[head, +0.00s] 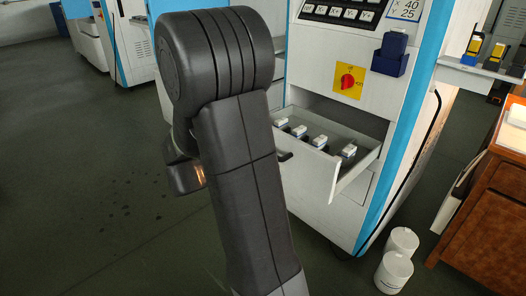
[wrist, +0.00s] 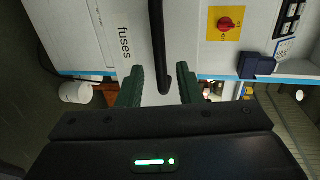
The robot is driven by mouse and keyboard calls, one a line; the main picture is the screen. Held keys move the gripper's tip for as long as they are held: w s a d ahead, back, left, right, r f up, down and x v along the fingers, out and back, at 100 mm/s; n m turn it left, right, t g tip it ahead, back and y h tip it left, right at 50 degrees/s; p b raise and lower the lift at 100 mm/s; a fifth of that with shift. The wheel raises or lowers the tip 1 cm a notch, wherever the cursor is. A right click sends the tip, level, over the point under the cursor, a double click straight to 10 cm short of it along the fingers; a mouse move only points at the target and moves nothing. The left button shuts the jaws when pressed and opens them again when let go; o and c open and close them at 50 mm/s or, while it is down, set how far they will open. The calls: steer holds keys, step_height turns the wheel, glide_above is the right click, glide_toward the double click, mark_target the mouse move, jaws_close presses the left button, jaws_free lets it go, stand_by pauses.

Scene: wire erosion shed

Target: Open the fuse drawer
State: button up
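The fuse drawer stands pulled out of the white and blue machine in the head view, with its front panel (head: 308,172) forward and several small white-topped fuses (head: 318,141) inside. Its front (wrist: 127,52), lettered "fuses", appears turned sideways in the wrist view. The dark bar handle (wrist: 158,40) runs down toward my gripper (wrist: 160,85). The two green fingers are apart, one on each side of the handle's end, with visible gaps. In the head view my arm hides the fingers and most of the handle; only a short dark end of it (head: 285,156) shows.
Above the drawer is a red knob on a yellow plate (head: 348,80), with a dark blue holder (head: 390,52) beside it. Two white tubs (head: 394,272) stand on the floor at right, near a wooden cabinet (head: 490,215). The floor at left is clear.

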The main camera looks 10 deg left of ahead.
steer(key=p+v, duration=0.1)
steer(key=v, duration=0.6)
steer(key=shift+s+a, duration=0.25)
steer(key=shift+s, duration=0.1)
steer(key=b+x, duration=0.2)
steer(key=x, duration=1.2)
steer(key=shift+r, duration=0.15)
steer(key=shift+d, duration=0.1)
